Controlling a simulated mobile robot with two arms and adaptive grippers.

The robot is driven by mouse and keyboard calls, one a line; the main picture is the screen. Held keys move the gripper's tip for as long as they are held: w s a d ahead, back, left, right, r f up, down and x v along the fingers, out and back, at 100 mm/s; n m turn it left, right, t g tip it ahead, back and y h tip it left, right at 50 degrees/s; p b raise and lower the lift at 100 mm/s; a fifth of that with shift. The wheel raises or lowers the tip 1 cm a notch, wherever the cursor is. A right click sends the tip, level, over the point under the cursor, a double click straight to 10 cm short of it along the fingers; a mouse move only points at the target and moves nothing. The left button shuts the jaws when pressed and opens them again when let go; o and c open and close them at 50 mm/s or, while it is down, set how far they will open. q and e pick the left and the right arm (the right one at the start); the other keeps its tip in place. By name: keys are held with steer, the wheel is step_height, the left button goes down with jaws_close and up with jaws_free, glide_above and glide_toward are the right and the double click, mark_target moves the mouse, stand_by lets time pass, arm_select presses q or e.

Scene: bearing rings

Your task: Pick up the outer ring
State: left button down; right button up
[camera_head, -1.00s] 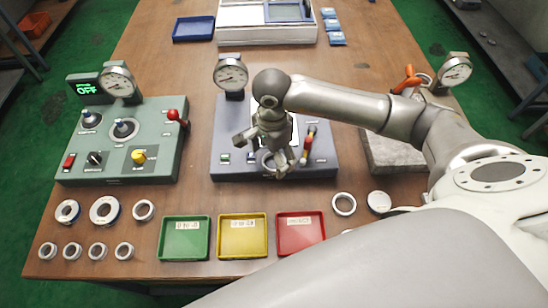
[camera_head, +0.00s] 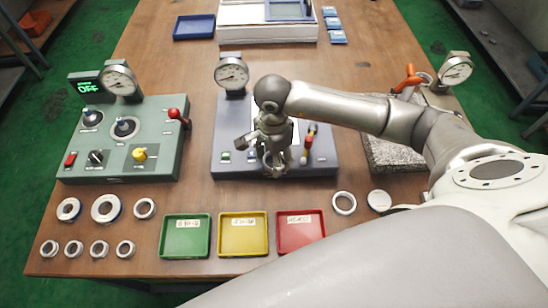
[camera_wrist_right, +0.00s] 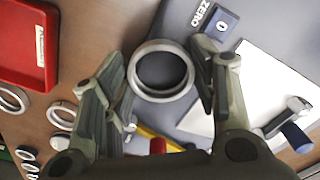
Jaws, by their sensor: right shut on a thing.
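The outer ring is a pale metal ring and shows in the wrist view (camera_wrist_right: 160,97), between the fingers of my right gripper (camera_wrist_right: 163,68). The fingers press on it from both sides. In the head view my right gripper (camera_head: 275,164) is over the front of the dark grey device (camera_head: 230,173), where the ring is small and partly covered by the fingers. I cannot tell whether the ring still touches the device. My left gripper is not in view.
Green (camera_head: 166,250), yellow (camera_head: 222,250) and red (camera_head: 281,248) trays stand at the table's front. Several loose rings lie at the front left. A ring (camera_head: 344,212) and a disc (camera_head: 379,209) lie right of the trays. A green control box (camera_head: 70,172) stands left.

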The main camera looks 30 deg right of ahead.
steer(key=shift+r, duration=0.1)
steer(key=shift+w+r+b, duration=0.1)
steer(key=shift+r+b, duration=0.3)
steer(key=shift+r, duration=0.05)
steer(key=shift+s+r+b, duration=0.2)
steer(key=shift+r+b, duration=0.3)
steer(key=shift+r, duration=0.65)
steer(key=s+a+r+p, duration=0.2)
steer(key=s+a+r, duration=0.1)
steer(key=s+r, duration=0.6)
steer(key=s, duration=0.4)
steer(key=shift+a+r+p, duration=0.3)
steer(key=shift+a+r, duration=0.05)
